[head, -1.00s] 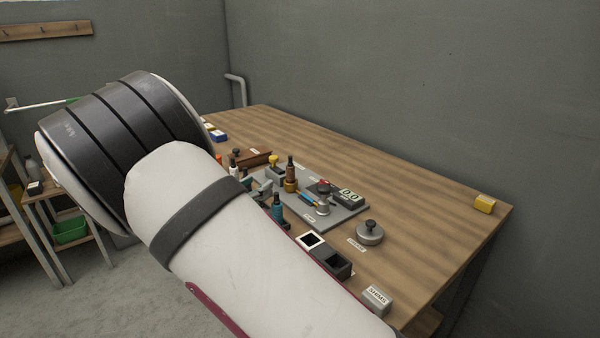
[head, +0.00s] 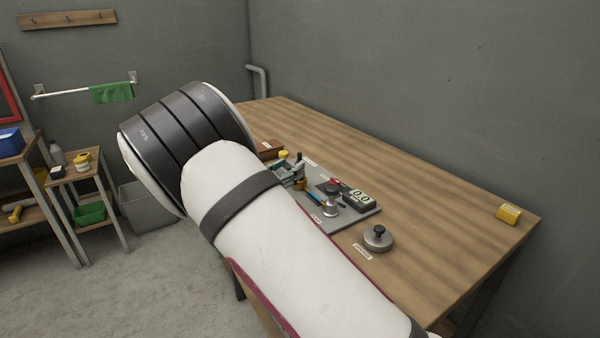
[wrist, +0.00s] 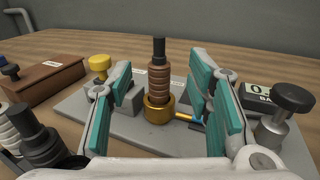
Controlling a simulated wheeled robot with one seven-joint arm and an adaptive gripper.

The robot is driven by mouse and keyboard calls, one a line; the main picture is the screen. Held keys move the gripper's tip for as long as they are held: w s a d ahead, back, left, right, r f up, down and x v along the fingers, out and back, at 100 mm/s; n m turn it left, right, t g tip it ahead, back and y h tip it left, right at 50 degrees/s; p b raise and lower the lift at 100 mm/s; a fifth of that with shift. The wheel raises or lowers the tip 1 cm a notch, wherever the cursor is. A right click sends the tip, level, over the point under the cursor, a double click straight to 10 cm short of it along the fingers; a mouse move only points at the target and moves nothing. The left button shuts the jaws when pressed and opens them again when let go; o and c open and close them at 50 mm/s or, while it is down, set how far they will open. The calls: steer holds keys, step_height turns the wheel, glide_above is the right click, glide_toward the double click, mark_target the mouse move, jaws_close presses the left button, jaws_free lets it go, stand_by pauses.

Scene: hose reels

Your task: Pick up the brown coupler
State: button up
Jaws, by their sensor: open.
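The brown coupler (wrist: 159,82) stands upright in the wrist view, a ribbed brown body with a black top and a gold ring at its base. It is on a grey plate (wrist: 85,112) on the wooden bench. My gripper (wrist: 165,88) is open, with teal-padded fingers to the left and right of the coupler. The coupler is centred between them and appears slightly beyond the fingertips; I cannot tell whether it lies within their reach. In the head view my arm hides much of the plate's near side, and the coupler is not clear there.
A silver knob with a dark top (wrist: 285,108) stands right of the fingers, by a digital display (wrist: 259,95). A black-topped part (wrist: 35,135) is at the left, near a brown box (wrist: 45,82) and yellow knob (wrist: 99,65). The bench's right part (head: 440,215) is mostly clear.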

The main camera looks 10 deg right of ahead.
mark_target(298, 159)
steer(key=shift+r+x, duration=0.15)
steer(key=shift+x, duration=1.3)
steer(key=shift+r+x, duration=0.15)
steer(key=shift+x, duration=1.35)
steer(key=shift+a, duration=0.1)
steer(key=shift+c, duration=0.6)
jaws_close()
